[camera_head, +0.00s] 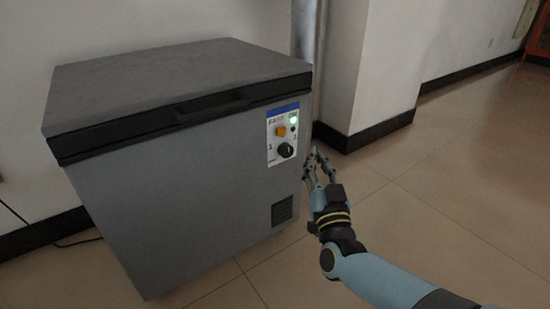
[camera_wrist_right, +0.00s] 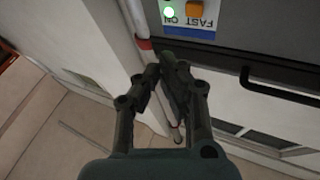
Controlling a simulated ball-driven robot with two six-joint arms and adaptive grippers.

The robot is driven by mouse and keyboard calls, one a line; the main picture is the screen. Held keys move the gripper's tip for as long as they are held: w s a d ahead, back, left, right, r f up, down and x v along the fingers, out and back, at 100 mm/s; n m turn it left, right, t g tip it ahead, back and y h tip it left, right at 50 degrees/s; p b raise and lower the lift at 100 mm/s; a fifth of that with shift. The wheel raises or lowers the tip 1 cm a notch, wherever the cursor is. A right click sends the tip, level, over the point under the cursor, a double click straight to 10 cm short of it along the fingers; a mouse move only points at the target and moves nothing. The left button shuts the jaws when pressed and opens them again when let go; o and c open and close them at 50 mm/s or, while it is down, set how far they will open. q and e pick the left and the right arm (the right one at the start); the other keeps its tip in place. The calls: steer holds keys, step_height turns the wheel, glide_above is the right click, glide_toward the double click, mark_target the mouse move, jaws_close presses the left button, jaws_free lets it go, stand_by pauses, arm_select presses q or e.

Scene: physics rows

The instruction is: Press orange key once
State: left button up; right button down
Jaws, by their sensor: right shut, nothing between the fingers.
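The orange key (camera_head: 281,130) is a small square button on the white control panel (camera_head: 273,153) at the front right of a grey chest freezer (camera_head: 170,190). My right gripper (camera_head: 315,156) is shut and empty, just right of the panel and a little below the key's height in the head view. In the wrist view its fingertips (camera_wrist_right: 162,72) are apart from the key. My left gripper is not in view.
A black knob (camera_head: 286,150) sits below the key. The freezer's dark lid (camera_head: 180,80) has a front handle (camera_head: 213,107). A grey pipe (camera_head: 307,50) and a white wall corner (camera_head: 375,70) stand behind. Tiled floor (camera_head: 460,190) is clear to the right.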

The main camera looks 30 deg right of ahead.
mark_target(281, 131)
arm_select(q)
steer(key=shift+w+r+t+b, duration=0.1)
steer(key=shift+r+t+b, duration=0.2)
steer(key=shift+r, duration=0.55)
arm_select(e)
steer(key=shift+w+d+r+m+h, duration=0.15)
steer(key=shift+r+m+h, duration=0.35)
steer(key=shift+r+h, duration=0.3)
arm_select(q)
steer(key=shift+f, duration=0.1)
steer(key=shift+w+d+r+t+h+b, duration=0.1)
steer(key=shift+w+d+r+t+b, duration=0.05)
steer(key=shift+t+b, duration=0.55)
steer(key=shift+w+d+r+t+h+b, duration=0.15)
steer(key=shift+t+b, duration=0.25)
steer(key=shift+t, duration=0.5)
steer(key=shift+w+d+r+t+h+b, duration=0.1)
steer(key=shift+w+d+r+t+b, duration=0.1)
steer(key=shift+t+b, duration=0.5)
arm_select(e)
steer(key=w, duration=0.8)
steer(key=shift+w+a, duration=0.35)
steer(key=shift+a, duration=0.05)
steer(key=shift+f, duration=0.1)
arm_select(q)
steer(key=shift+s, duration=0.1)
arm_select(e)
steer(key=shift+w, duration=0.15)
